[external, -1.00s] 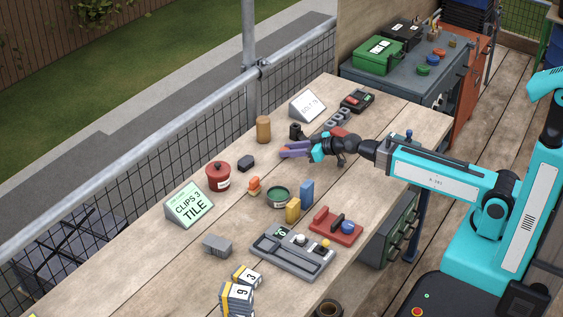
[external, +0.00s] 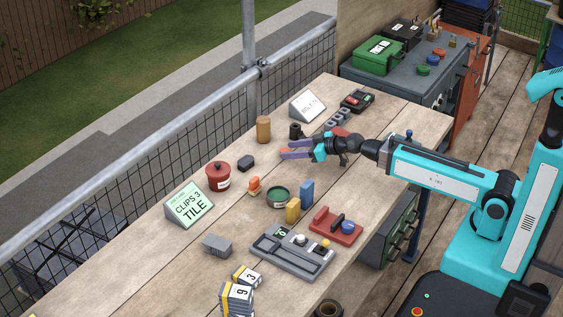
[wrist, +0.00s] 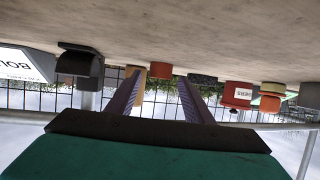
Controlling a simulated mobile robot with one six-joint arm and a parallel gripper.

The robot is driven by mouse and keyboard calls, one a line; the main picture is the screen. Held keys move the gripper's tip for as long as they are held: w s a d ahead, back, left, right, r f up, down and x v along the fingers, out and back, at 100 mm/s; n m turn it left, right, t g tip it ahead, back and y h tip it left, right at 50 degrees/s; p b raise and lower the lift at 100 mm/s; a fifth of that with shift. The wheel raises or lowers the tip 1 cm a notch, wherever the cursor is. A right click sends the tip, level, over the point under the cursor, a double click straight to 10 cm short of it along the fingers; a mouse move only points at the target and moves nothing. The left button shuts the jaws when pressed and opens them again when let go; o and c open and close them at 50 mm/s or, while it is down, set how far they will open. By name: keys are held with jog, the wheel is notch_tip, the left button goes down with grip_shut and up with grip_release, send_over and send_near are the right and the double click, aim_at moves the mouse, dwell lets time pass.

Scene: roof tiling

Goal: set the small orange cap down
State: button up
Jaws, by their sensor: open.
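The small orange cap (wrist: 161,71) shows in the wrist view on the bench surface, between my two fingertips as seen from the wrist. In the external view a small orange patch at the fingertips looks like the cap (external: 283,152), mostly hidden. My gripper (external: 287,149) has its two purple fingers spread, low over the bench. The open fingers also frame the cap in the wrist view (wrist: 160,80), with a gap on each side. The wrist picture is upside down, with the bench at the top.
A brown cylinder (external: 263,129) and a black part (external: 295,131) stand beyond my gripper. A dark block (external: 246,163), a red pot (external: 218,177), an orange stack (external: 254,186) and a green tin (external: 278,197) stand left and nearer. Bare bench lies between them.

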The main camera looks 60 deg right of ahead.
jog(key=shift+v, duration=0.9)
jog(key=shift+w+f+b, duration=0.15)
jog(key=shift+b, duration=1)
jog(key=b, duration=0.5)
jog(key=s+b, duration=0.1)
jog(key=b, duration=0.4)
jog(key=shift+r, duration=0.3)
jog(key=s+b, duration=0.1)
jog(key=b, duration=0.4)
jog(key=shift+s+d+r, duration=0.1)
jog(key=shift+d, duration=0.1)
jog(key=shift+b+v, duration=0.95)
jog(key=shift+v, duration=0.4)
jog(key=shift+a+r, duration=0.1)
jog(key=shift+r, duration=0.05)
